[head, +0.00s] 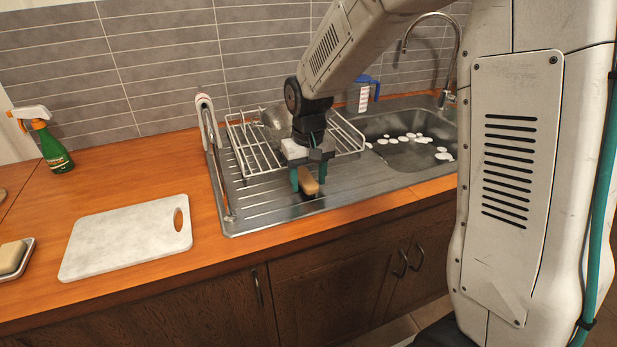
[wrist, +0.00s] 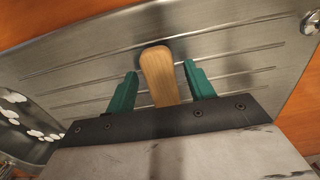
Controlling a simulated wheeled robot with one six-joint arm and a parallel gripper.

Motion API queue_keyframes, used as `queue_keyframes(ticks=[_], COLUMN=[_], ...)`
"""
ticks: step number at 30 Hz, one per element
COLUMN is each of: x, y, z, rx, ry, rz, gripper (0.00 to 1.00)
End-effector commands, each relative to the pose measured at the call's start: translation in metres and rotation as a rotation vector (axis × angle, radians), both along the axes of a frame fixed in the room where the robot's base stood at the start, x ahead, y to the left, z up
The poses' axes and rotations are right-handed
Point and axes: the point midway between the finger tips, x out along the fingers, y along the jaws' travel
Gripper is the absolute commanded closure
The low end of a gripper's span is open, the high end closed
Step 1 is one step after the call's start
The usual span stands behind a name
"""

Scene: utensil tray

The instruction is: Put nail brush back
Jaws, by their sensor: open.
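The nail brush (head: 308,181) has a light wooden back and is over the ribbed metal drainboard in the head view. In the wrist view the brush (wrist: 158,75) lies between the two green fingers, with a visible gap on each side. My gripper (head: 309,184) points down around the brush and is open. The gripper (wrist: 160,85) hides the near end of the brush in the wrist view. I cannot tell if bristles touch the drainboard.
A wire dish rack (head: 250,150) stands just behind my gripper. The sink (head: 405,160) with white suds is to the right. A white cutting board (head: 125,238), a soap dish (head: 22,268) and a green spray bottle (head: 52,150) are on the left counter.

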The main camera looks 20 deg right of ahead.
Motion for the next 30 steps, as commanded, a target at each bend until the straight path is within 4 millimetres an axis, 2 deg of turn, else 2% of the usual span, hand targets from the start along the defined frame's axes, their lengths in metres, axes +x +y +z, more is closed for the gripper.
queue_keyframes(ticks=[5, 15, 18, 22, 27, 30], x=[0.001, 0.001, 0.000, 0.000, -0.001, -0.009], y=[0.000, 0.000, 0.000, 0.000, 0.000, -0.002], z=[0.017, 0.088, 0.104, 0.118, 0.123, 0.129], rx=[0.000, 0.000, 0.000, 0.000, 0.000, 0.000], ry=[-0.004, -0.005, -0.003, -0.002, -0.001, -0.006], rz=[0.000, 0.000, 0.000, 0.000, 0.000, 0.000], gripper=[0.46, 0.46, 0.46, 0.46, 0.46, 0.46])
